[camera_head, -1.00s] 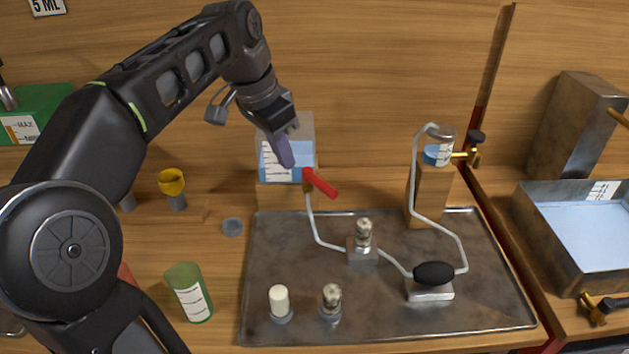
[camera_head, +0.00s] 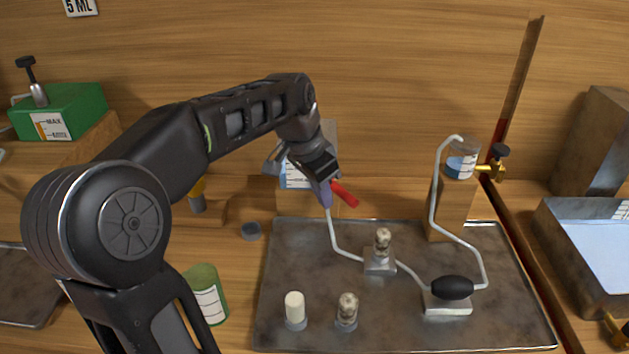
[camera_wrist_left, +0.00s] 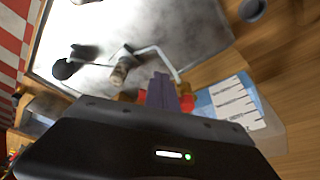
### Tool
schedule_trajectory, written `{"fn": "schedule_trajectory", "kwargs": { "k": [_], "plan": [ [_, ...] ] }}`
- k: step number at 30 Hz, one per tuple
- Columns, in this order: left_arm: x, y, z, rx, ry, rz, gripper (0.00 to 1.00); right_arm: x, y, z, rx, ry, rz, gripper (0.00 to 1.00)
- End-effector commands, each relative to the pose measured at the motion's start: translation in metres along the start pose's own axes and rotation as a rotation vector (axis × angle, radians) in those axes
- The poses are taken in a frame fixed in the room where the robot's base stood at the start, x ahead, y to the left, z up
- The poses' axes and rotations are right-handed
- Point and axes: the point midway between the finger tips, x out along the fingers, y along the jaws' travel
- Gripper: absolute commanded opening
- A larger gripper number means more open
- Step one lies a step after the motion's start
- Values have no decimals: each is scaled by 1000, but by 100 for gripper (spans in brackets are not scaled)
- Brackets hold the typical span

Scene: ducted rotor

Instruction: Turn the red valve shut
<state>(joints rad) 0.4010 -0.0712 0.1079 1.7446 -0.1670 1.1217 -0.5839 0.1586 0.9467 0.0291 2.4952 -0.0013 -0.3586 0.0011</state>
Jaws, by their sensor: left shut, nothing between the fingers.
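The red valve handle (camera_head: 345,194) slants down to the right in front of the tank with blue liquid (camera_head: 296,175), where the grey tube starts. My left gripper (camera_head: 325,202) is shut and empty, its purple fingers pointing down at the handle's left end and hiding part of the valve. In the left wrist view, the fingers (camera_wrist_left: 165,93) lie between red parts of the valve (camera_wrist_left: 187,103). I cannot tell whether they touch it. My right gripper is not in view.
A metal tray (camera_head: 400,325) holds the tube, a black bulb (camera_head: 452,287) and several small fittings. A jar with a brass tap (camera_head: 490,170) stands on a wooden block behind. A green cup (camera_head: 205,292) stands left of the tray, near my arm.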

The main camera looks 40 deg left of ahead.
Motion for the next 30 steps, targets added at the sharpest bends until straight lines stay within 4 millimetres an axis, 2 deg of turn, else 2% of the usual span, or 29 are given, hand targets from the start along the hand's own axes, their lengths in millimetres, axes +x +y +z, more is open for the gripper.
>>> {"fn": "schedule_trajectory", "kwargs": {
  "k": [3, 7, 22, 30],
  "plan": [
    [5, 0, -16, 3, -1, 1, 0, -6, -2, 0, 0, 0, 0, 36],
    [10, 0, -25, 3, 1, 0, 0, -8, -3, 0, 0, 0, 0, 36],
    [12, 0, -27, -3, 1, -2, 0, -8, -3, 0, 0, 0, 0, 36],
    [13, 3, -31, -61, 1, -21, 0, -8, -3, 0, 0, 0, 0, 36]
  ]
}}
